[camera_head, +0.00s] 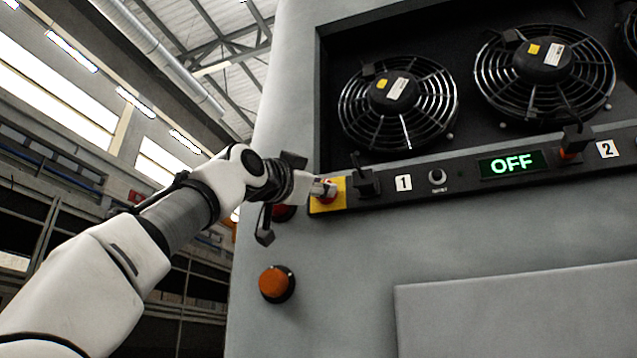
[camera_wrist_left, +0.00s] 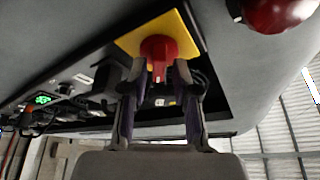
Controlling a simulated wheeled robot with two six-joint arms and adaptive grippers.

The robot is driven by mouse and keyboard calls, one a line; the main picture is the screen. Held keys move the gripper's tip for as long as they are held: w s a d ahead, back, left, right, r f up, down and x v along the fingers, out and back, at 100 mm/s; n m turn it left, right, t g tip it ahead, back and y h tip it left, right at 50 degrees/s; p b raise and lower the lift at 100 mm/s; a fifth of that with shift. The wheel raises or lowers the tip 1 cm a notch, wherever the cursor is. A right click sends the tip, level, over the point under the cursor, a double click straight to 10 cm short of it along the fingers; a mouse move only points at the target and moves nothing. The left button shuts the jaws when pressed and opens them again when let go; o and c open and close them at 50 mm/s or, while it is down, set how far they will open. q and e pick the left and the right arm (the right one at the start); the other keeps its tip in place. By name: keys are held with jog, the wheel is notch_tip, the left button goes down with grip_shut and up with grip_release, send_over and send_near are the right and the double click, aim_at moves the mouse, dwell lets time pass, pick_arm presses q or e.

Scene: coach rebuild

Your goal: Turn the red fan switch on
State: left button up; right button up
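The red fan switch (camera_wrist_left: 158,48) is a round red knob on a yellow square plate (camera_wrist_left: 130,45). In the head view the plate (camera_head: 335,204) sits at the left end of the black control strip, and the red knob (camera_head: 329,193) is partly hidden by my left gripper (camera_head: 318,189). In the left wrist view my left gripper (camera_wrist_left: 159,72) has its two fingers apart, one on each side of the knob's front ridge. Whether the fingertips touch the knob is unclear. The green display (camera_head: 510,164) reads OFF. My right gripper is not in view.
Two fans (camera_head: 398,103) (camera_head: 545,72) and part of another are set in the grey cabinet above the strip. An orange button (camera_head: 277,284) is on the cabinet below. A red dome (camera_wrist_left: 280,12) is near the plate. A small black knob (camera_head: 437,176) is by label 1.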

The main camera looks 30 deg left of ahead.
pick_arm(q)
grip_shut()
jog(key=shift+m, duration=0.4)
jog(key=m+g+h+p, duration=0.1)
jog(key=m+p, duration=0.1)
jog(key=m, duration=0.2)
jog(key=m+g+h+p, duration=0.1)
jog(key=m+p, duration=0.1)
jog(key=m, duration=0.2)
jog(key=m+g+h+p, duration=0.1)
jog(key=m+g+p, duration=0.1)
jog(key=m+p, duration=0.1)
jog(key=shift+r+m, duration=0.25)
jog(key=shift+m, duration=0.25)
jog(key=shift+o, duration=2.4)
grip_release()
jog(key=shift+w+a+f, duration=0.15)
jog(key=shift+w, duration=0.05)
